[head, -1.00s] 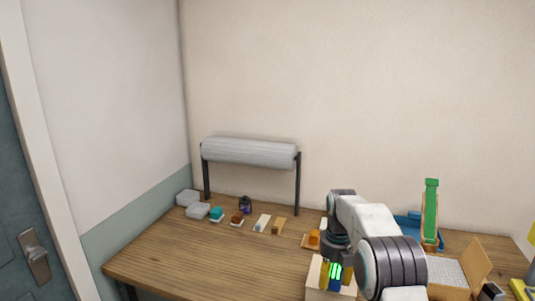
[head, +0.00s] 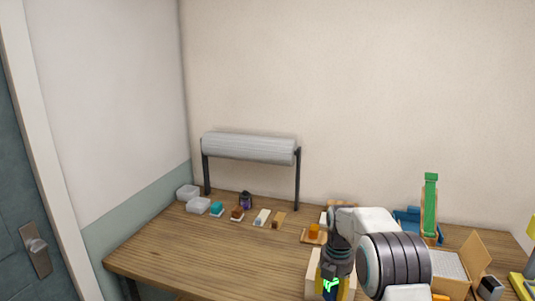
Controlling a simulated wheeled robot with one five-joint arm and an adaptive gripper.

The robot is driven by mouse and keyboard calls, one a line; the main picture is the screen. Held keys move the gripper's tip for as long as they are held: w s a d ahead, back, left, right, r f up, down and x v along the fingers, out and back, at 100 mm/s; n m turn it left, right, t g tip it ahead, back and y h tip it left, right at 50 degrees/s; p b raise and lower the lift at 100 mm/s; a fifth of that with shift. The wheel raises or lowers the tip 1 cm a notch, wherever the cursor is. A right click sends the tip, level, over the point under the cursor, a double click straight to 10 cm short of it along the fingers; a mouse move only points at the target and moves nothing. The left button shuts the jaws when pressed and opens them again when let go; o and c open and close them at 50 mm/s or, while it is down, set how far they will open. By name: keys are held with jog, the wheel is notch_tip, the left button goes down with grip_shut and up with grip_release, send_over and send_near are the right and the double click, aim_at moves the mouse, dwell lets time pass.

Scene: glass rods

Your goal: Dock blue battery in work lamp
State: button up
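My gripper (head: 330,286) points down at the front of the table, over a pale wooden box (head: 313,283). Bright green parts show at its tip; whether they belong to the gripper or to something in the box is unclear. A small dark blue piece (head: 331,296), perhaps the blue battery, shows just below the green at the bottom edge of the head view. Whether the fingers are open, shut or touching it cannot be made out. A yellow object (head: 527,288) at the right edge, cut off by the frame, may be the work lamp.
An open carton (head: 452,267), a green upright piece (head: 430,205) and a blue holder (head: 407,221) stand right of my arm. A roll on a stand (head: 249,149) and several small items, including a teal one (head: 216,208), line the back. The table's left front is clear.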

jog(key=s+f+m+b, duration=0.1)
jog(key=s+f+m, duration=0.3)
jog(key=m, duration=0.7)
jog(key=s+f+m+b, duration=0.2)
jog(key=f+m, duration=0.4)
jog(key=m, duration=0.6)
jog(key=shift+s+f, duration=0.3)
jog(key=shift+s, duration=0.6)
jog(key=shift+a, duration=0.1)
